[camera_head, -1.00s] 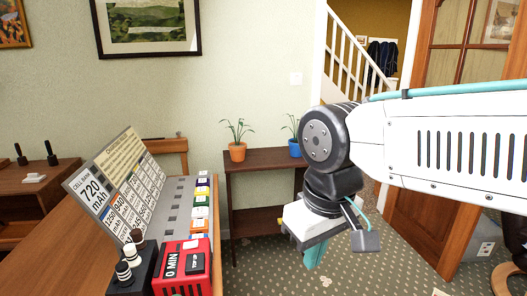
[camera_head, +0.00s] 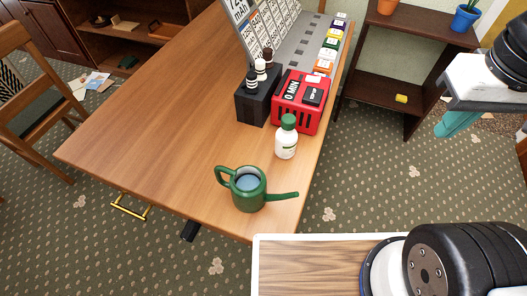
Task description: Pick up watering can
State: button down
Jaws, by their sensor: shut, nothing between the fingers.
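A green watering can (camera_head: 250,192) stands upright near the front right corner of the wooden table (camera_head: 150,140). Its handle points left and its spout points right, past the table's right edge. Its open top shows a bluish inside. My gripper (camera_head: 457,124) is at the upper right, beyond the table's right edge and well apart from the can. Its teal fingers are together with nothing held.
A white bottle with a green cap (camera_head: 287,137) stands just behind the can. Behind it are a red box (camera_head: 299,101) and a black holder (camera_head: 257,100) with small bottles. A low shelf (camera_head: 418,58) holds plant pots. The table's left part is clear.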

aim_at(247, 184)
jog(key=z, duration=0.05)
jog(key=k, duration=0.5)
jog(key=z, duration=1.35)
jog(key=k, duration=1)
jog(key=u, duration=1.5)
jog(key=i, duration=1)
